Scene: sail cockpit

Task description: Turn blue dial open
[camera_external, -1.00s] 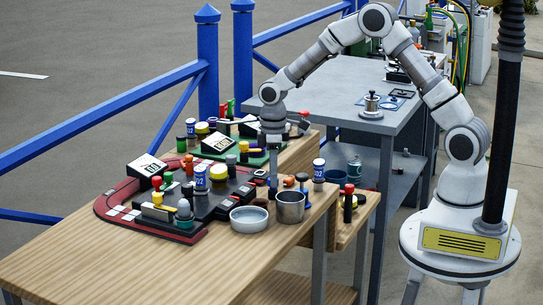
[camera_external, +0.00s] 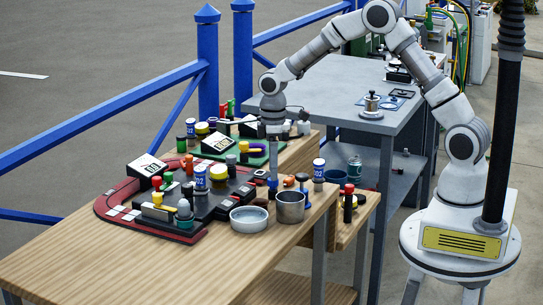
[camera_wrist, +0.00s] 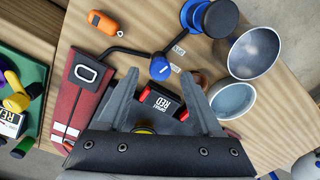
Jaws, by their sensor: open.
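In the wrist view, a round blue dial (camera_wrist: 160,68) sits at the end of a thin black pipe, with small printed labels beside it. My gripper (camera_wrist: 161,84) is open, its two grey fingers spread with the dial just beyond and between their tips in the picture. I see no contact with the dial. In the external view my gripper (camera_external: 273,146) points down over the far right part of the workbench. The dial is too small there to pick out for sure.
A metal cup (camera_external: 290,206) and a shallow bowl (camera_external: 249,218) stand near the bench edge. A red-edged console (camera_external: 120,213) with several knobs and bottles lies left. A black block with red ends (camera_wrist: 160,103) shows between my fingers. Bare wood lies at the front left.

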